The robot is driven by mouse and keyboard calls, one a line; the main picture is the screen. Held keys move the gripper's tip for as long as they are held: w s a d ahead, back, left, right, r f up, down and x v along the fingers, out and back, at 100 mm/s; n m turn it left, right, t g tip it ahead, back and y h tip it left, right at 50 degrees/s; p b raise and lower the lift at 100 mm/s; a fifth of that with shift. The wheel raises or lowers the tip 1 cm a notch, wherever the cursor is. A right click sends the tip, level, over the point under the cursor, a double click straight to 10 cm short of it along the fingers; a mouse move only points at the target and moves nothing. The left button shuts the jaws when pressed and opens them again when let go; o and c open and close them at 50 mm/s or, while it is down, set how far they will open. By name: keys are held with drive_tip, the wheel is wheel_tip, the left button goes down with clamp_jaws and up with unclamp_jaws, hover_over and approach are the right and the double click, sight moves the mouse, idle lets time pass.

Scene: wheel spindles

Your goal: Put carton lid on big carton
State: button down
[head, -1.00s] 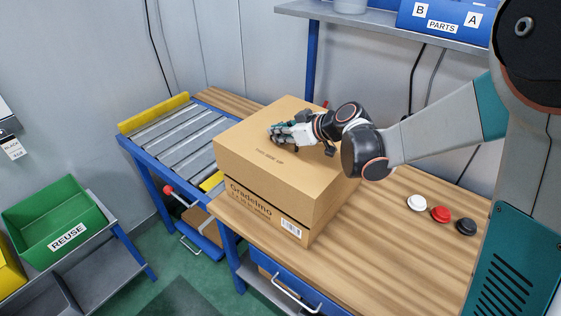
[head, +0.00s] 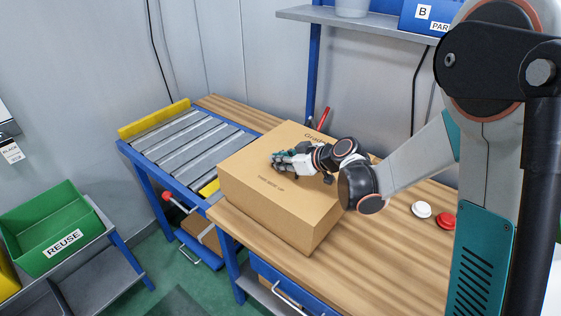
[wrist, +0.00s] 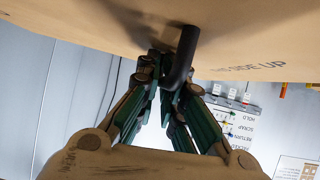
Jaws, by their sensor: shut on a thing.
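The carton lid (head: 268,207) is a deep tan cardboard cover with "THIS SIDE UP" on its top. In the head view it sits low at the left end of the wooden table. Its side walls reach down nearly to the tabletop. The big carton is hidden beneath it. My gripper (head: 282,162) is above the lid's top and shut on a dark bent handle (wrist: 181,58) in the wrist view. The handle stands on the lid (wrist: 255,32), whose flat face fills the upper part of that view.
A roller conveyor (head: 190,141) with yellow end bars adjoins the table's left end. A white button (head: 421,209) and a red button (head: 446,221) lie right of the carton. A green REUSE bin (head: 45,215) stands lower left. A shelf (head: 370,23) is above the back.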

drive_tip(key=shift+f, duration=0.25)
drive_tip(key=c, duration=2.2)
unclamp_jaws()
drive_tip(key=o, duration=0.5)
